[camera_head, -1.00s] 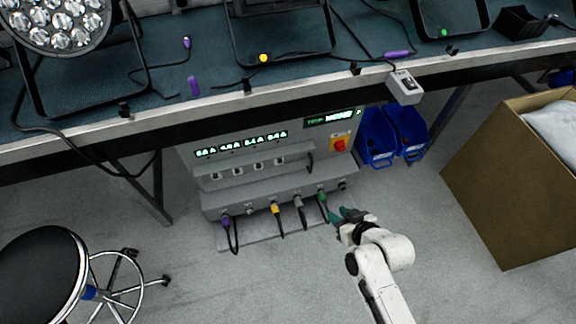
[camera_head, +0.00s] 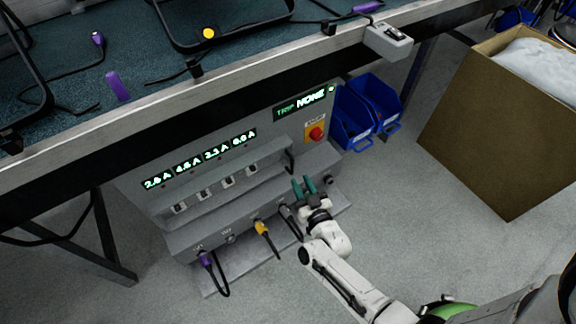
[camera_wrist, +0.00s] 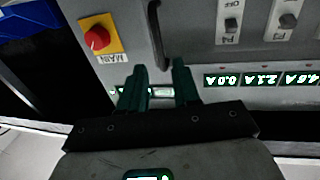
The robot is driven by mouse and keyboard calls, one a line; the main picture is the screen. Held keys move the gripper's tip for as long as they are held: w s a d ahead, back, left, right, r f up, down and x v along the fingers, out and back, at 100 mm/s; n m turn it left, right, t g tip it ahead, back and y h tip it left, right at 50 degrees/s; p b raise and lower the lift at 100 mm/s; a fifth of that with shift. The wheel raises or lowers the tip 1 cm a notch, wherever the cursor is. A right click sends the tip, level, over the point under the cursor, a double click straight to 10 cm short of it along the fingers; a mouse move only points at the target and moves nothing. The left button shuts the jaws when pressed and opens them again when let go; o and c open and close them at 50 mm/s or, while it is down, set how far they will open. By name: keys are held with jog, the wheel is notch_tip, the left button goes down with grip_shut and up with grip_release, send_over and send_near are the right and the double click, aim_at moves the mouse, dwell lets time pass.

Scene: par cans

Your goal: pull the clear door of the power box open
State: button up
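The grey power box (camera_head: 235,215) stands on the floor under the bench. Its clear door is hard to make out; it seems to cover the row of switches (camera_head: 204,190). A black upright handle (camera_head: 290,160) is at the right end of that row, and it also shows in the wrist view (camera_wrist: 156,35). My gripper (camera_head: 304,185) is in front of the box's right part, just below the handle in the head view. In the wrist view my gripper (camera_wrist: 160,68) has its two green fingers apart with nothing between them. The handle appears beyond the fingertips; I cannot tell any contact.
A red main knob (camera_head: 316,133) on a yellow plate is right of the handle. Purple (camera_head: 205,260) and yellow (camera_head: 262,228) plugs with cables stick out of the box's lower front. Blue bins (camera_head: 360,122) and a cardboard box (camera_head: 490,140) stand to the right. The bench edge (camera_head: 240,82) overhangs.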

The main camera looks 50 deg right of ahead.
aim_at(292, 172)
jog(key=b+x, duration=0.2)
jog(key=x, duration=0.6)
jog(key=shift+w+d, duration=0.1)
jog(key=shift+w, duration=0.05)
jog(key=shift+c, duration=0.3)
grip_shut()
